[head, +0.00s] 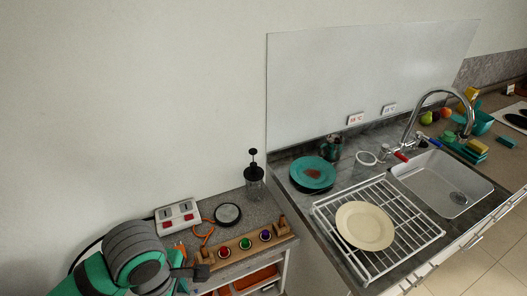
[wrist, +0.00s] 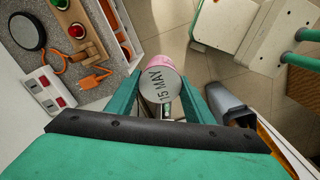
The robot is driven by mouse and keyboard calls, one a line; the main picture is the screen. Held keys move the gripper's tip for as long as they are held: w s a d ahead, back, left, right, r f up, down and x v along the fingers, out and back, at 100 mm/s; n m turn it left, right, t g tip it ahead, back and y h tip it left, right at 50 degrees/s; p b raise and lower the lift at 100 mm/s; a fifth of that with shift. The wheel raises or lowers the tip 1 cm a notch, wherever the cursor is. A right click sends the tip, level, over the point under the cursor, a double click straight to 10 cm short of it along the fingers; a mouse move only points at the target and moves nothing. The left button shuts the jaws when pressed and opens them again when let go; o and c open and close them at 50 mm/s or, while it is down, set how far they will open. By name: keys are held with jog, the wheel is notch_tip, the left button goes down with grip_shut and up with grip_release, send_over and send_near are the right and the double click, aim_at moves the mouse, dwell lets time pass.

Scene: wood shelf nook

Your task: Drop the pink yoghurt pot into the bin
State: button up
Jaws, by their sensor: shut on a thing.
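The pink yoghurt pot (wrist: 159,69) shows in the wrist view with its pale lid, marked "15 MAY", facing the camera. My gripper (wrist: 158,92) is shut on it, with one teal finger on each side. The pot is held above the floor, beside the counter edge. A dark grey open-topped container (wrist: 230,104) stands to the right of the pot in the wrist view; it may be the bin, but I cannot tell for sure. The pot does not show in the head view.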

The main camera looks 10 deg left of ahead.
jog(key=w+d+f+m, duration=0.6)
jog(key=w+d+f, duration=0.2)
jog(key=f, duration=0.4)
jog(key=w+d+f+m, duration=0.7)
jog(key=w+d+f, duration=0.1)
jog(key=f, duration=0.3)
jog(key=w+d+f+m, duration=0.6)
jog(key=w+d+f, duration=0.2)
jog(key=f, duration=0.4)
jog(key=shift+w+f+m, duration=0.2)
jog(key=shift+f+m, duration=0.1)
jog(key=shift+m, duration=0.1)
jog(key=shift+d, duration=0.1)
